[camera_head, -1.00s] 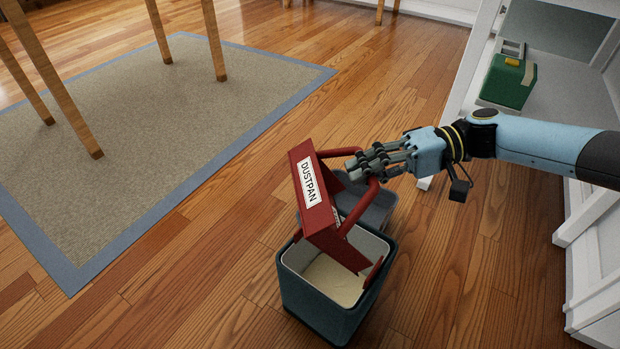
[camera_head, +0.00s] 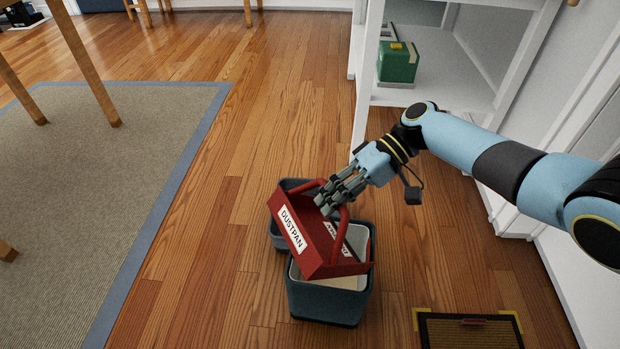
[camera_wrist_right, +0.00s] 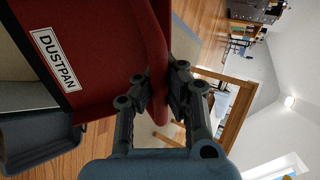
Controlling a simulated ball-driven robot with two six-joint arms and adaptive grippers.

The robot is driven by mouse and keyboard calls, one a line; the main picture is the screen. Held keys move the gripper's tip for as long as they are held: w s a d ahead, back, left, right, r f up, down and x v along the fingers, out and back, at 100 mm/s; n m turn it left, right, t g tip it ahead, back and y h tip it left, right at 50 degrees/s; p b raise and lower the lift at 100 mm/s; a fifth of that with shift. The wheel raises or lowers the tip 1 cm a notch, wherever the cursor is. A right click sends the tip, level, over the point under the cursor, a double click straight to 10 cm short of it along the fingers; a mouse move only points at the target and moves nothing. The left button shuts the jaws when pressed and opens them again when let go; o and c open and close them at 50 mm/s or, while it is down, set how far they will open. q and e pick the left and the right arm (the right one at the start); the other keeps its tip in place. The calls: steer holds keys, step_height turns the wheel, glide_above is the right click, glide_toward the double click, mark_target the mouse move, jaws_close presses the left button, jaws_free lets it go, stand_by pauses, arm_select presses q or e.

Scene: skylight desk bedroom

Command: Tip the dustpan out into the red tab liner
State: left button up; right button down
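The red dustpan (camera_head: 318,248) with a white label reading DUSTPAN is tilted over the bin. My right gripper (camera_head: 330,198) is shut on its red handle; in the right wrist view the two fingers (camera_wrist_right: 160,95) close on the handle from both sides. The bin (camera_head: 328,303) is dark blue-grey with a pale inside, and the dustpan hides much of its opening. A second grey compartment (camera_head: 279,234) shows behind it, partly covered. A red tab at the bin's rim is hard to make out behind the dustpan. My left gripper is not in view.
A white shelf unit (camera_head: 470,88) with a green box (camera_head: 397,63) stands at the back right. A dark mat with yellow corners (camera_head: 470,332) lies at the lower right. A blue-edged rug (camera_head: 90,190) is on the left. Wood floor is clear between.

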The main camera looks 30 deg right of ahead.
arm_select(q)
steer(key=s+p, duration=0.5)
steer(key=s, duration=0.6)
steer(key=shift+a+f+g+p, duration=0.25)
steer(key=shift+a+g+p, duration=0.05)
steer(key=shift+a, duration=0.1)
arm_select(e)
steer(key=a+n+g+h, duration=0.1)
steer(key=a+n+h, duration=0.1)
steer(key=a+h, duration=0.6)
steer(key=a, duration=0.3)
steer(key=shift+s+a+f+n, duration=0.25)
steer(key=shift+s+a+n, duration=0.05)
